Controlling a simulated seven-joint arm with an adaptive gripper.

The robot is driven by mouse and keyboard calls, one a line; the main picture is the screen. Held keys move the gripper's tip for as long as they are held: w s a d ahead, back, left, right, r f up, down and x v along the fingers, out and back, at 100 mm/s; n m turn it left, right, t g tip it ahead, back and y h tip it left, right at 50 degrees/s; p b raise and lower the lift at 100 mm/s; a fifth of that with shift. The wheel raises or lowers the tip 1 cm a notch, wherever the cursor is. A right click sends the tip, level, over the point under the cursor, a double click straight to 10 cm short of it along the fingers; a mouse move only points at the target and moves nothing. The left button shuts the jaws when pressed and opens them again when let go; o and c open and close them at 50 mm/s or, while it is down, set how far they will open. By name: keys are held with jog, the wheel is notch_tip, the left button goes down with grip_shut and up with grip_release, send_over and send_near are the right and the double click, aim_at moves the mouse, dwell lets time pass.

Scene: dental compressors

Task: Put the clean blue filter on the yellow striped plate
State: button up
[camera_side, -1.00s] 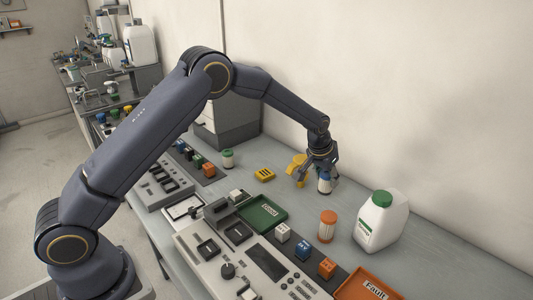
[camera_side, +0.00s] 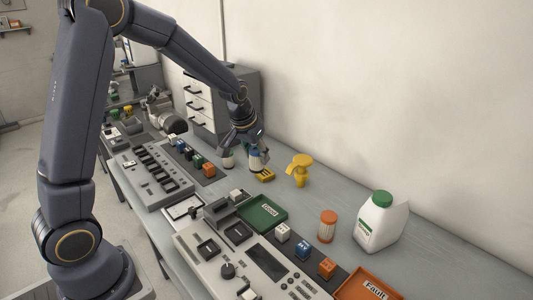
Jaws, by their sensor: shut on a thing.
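The white filter with a blue top (camera_side: 256,162) is held in my gripper (camera_side: 255,152), whose fingers are shut around its upper part. It is upright. The yellow striped plate (camera_side: 266,176) lies flat on the bench, with its dark stripes partly showing. In the picture, the filter's lower end meets the plate's back left edge. I cannot tell whether it touches the plate or hangs above it.
A green-topped white filter (camera_side: 227,160) stands close left of my gripper. A yellow mushroom-shaped object (camera_side: 300,168) stands to the right. An orange-capped jar (camera_side: 327,226), a white jug (camera_side: 381,222) and a green tray (camera_side: 262,213) are nearer. Grey drawers (camera_side: 207,105) stand behind.

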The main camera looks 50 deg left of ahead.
jog(key=s+a+n, duration=0.2)
jog(key=a, duration=0.4)
send_near(267, 169)
jog(key=shift+w+d+r, duration=0.15)
jog(key=shift+w+r, duration=0.1)
jog(key=shift+w, duration=0.05)
jog(key=shift+w+f+y, duration=0.3)
jog(key=shift+w+f, duration=0.05)
jog(key=shift+f, duration=0.05)
jog(key=shift+w+f, duration=0.1)
jog(key=shift+f, duration=1.55)
jog(key=shift+f, duration=0.15)
jog(key=o, duration=1)
jog(key=shift+o, duration=0.2)
